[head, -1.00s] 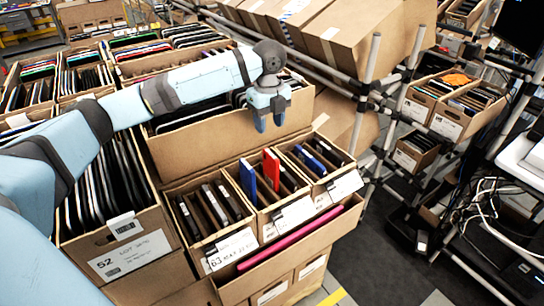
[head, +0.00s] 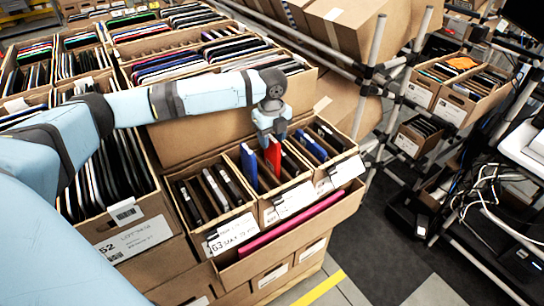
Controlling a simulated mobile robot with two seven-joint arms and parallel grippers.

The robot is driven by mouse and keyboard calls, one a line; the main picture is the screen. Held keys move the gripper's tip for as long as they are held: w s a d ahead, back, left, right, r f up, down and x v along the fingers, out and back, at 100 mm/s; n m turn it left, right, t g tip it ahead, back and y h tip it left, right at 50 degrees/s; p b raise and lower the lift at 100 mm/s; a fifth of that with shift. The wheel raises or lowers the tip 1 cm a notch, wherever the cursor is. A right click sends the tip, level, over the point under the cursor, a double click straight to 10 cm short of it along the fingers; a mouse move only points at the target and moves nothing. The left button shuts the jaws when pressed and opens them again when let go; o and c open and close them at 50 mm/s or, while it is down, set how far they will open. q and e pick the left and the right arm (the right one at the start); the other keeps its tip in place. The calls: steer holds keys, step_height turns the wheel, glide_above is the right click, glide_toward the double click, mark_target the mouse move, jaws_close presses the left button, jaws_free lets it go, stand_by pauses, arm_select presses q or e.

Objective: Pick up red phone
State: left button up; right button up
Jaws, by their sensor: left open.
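The red phone (head: 273,156) stands upright in the middle small carton (head: 278,208), next to a blue phone (head: 249,165). My left gripper (head: 272,143) points down right at the top of the red phone. The fingers hide the phone's top. My right gripper is not in view.
Small cartons with dark phones stand left (head: 210,195) and right (head: 318,143) of the middle one. A magenta item (head: 291,224) lies in the front carton. A tall cardboard flap (head: 205,132) rises behind. Metal rack poles (head: 371,75) stand to the right.

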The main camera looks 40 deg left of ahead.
arm_select(q)
steer(key=shift+f, duration=1.35)
jaws_close()
step_height(320, 180, up, 20)
steer(key=shift+r+p, duration=0.7)
steer(key=shift+p, duration=0.45)
steer(key=shift+r, duration=0.15)
